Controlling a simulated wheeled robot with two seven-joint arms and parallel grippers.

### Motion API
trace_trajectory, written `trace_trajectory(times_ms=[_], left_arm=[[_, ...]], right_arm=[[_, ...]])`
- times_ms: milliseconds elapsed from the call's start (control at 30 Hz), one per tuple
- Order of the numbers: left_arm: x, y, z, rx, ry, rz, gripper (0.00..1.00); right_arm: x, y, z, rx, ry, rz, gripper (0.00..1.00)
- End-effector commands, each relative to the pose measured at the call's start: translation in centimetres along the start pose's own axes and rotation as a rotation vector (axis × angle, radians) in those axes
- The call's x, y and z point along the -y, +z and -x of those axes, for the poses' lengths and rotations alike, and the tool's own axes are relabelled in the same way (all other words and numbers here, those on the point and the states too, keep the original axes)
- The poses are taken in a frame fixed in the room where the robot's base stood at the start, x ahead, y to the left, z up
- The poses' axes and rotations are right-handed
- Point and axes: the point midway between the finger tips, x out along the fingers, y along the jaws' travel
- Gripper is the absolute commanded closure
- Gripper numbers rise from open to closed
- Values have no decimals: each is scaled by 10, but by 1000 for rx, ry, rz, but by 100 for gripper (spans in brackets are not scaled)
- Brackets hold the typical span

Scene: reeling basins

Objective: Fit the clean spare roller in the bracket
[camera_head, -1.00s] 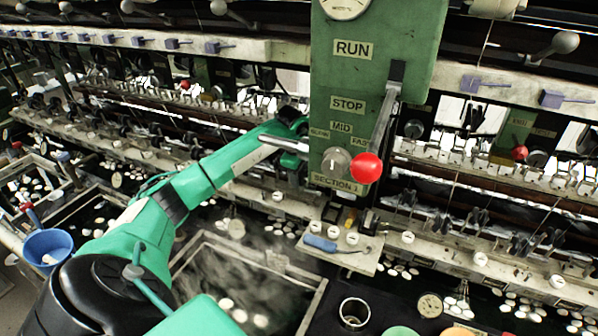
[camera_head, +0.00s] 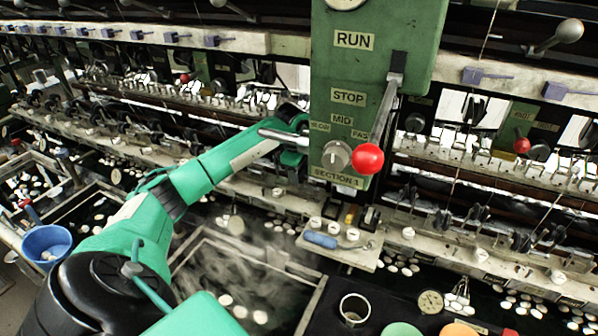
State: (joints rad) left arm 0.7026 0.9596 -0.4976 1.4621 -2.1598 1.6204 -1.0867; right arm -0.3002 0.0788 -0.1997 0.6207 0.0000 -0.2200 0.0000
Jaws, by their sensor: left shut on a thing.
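My left gripper (camera_head: 297,132) is at the left edge of a green control panel, at the end of my green arm. It is shut on a smooth silver cylinder, which looks like the spare roller (camera_head: 277,136). The cylinder lies nearly level, its left end sticking out to the left of the panel. Its right end meets the gripper and panel edge, and I cannot tell whether it touches anything there. The fingertips are small and partly hidden. I cannot make out the bracket for certain. My right gripper is not in view.
The green control panel (camera_head: 352,70) has a lever with a red knob (camera_head: 367,158). Below it, a small shelf (camera_head: 357,257) holds a blue-handled tool (camera_head: 320,240) and white knobs. Steaming basins lie below my arm. A blue bucket (camera_head: 46,243) stands at left, a metal cup (camera_head: 354,308) at the bottom.

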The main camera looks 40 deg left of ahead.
Motion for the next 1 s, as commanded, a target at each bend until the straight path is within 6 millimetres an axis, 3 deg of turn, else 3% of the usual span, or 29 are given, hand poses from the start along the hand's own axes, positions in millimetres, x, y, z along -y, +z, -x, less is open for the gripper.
trace_trajectory(times_ms=[1000], left_arm=[[2, 0, -10, 0, 0, 0, 79]], right_arm=[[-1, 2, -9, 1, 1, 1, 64]])
